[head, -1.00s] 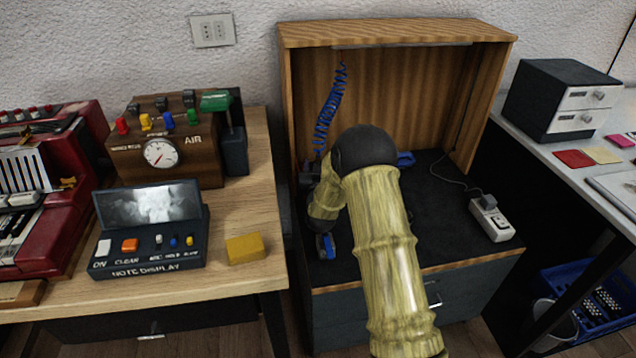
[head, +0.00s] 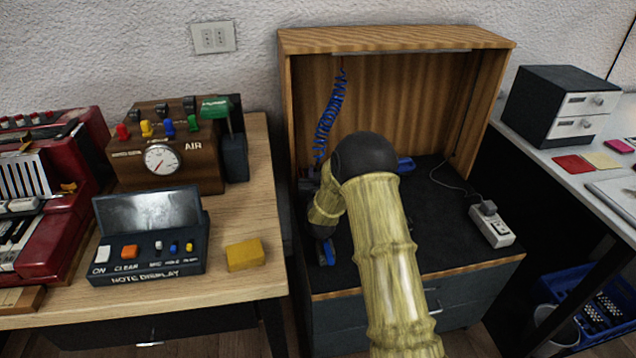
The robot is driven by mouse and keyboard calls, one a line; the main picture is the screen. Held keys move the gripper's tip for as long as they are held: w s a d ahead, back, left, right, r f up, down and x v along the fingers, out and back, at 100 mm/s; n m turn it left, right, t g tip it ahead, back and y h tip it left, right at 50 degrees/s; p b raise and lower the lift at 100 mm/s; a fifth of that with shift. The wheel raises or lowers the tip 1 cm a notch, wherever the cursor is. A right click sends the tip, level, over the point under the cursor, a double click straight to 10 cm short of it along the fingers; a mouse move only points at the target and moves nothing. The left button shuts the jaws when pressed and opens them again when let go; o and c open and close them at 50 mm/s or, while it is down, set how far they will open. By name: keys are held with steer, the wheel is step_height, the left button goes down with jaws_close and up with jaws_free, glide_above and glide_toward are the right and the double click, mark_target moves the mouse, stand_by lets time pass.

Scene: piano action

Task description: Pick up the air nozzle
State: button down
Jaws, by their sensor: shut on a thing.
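A coiled blue hose (head: 327,125) hangs inside the wooden cabinet at its left side and runs down to a dark shape (head: 308,181) beside my wrist. The air nozzle seems to be at this lower end, largely hidden by my arm. My gripper (head: 310,184) is just beyond my yellowish wrist, mostly hidden, and is shut on the nozzle as far as can be seen. A small blue and black piece (head: 326,251) shows just below my wrist, over the cabinet's dark floor; I cannot tell what it belongs to.
The cabinet (head: 400,38) has side walls and a top around my arm. A blue object (head: 405,164) lies behind my elbow. A white power strip (head: 491,227) with a cable lies at right. A wooden desk (head: 225,285) with an air gauge box (head: 150,184) stands at left.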

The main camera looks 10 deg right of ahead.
steer(key=shift+r, duration=0.1)
step_height(320, 180, up, 10)
steer(key=p, duration=0.3)
stand_by(0.6)
steer(key=shift+w, duration=0.1)
stand_by(0.4)
